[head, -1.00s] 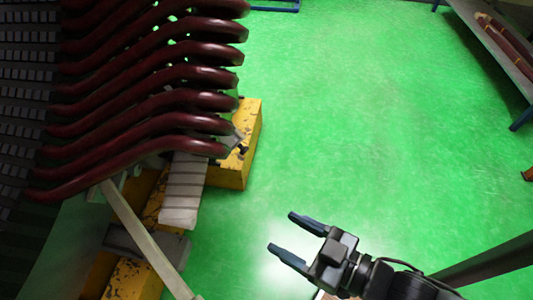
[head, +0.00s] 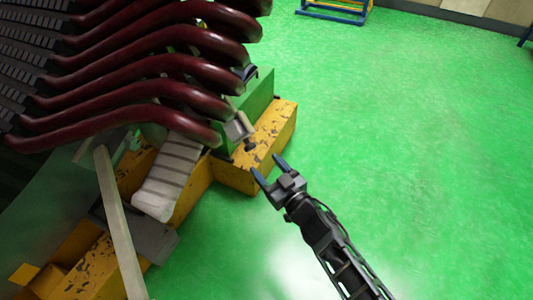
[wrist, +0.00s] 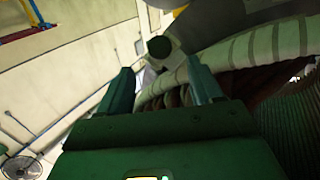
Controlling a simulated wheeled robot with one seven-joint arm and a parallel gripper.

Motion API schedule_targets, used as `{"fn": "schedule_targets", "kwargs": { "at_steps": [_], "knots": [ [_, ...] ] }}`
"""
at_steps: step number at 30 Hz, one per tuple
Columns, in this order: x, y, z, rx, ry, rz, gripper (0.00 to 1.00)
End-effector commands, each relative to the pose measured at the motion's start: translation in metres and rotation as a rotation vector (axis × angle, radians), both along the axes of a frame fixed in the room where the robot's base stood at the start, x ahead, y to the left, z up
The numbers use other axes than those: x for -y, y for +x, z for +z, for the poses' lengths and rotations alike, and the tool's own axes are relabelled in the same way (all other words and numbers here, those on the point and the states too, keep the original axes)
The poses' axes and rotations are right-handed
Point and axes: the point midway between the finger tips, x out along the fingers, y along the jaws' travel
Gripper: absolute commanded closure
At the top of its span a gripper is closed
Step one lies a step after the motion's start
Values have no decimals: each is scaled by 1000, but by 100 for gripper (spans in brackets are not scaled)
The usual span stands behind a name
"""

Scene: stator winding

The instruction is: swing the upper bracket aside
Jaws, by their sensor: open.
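A small grey metal bracket (head: 238,128) sits beside the ends of the dark red coil bars, above the yellow base; I take it for the upper bracket. A dark knob (head: 250,145) is at its lower end. In the wrist view a dark round knob (wrist: 160,47) shows just beyond and between the fingertips, with a pale piece behind it. My gripper (head: 267,167) is open and empty, its fingers pointing up-left toward the knob, apart from it. The wrist view also shows the open fingers of my gripper (wrist: 160,75).
Dark red coil bars (head: 150,75) jut out close to the left of the bracket. A yellow worn base block (head: 270,135) lies below it. A pale ribbed piece (head: 168,172) and a long flat bar (head: 120,230) are at lower left. Green floor (head: 400,130) to the right is clear.

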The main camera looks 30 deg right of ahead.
Motion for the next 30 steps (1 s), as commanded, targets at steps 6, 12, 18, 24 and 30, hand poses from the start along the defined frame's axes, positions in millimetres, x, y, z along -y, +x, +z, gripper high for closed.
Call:
{"fn": "schedule_targets", "kwargs": {
  "at_steps": [6,12,18,24,30],
  "knots": [
    [-2,28,-1,3,-1,0,35],
    [-6,58,-1,2,-2,0,35],
    [-7,73,0,2,-1,0,35],
    [-8,75,1,1,0,0,35],
    [-8,75,1,1,0,0,45]
  ]
}}
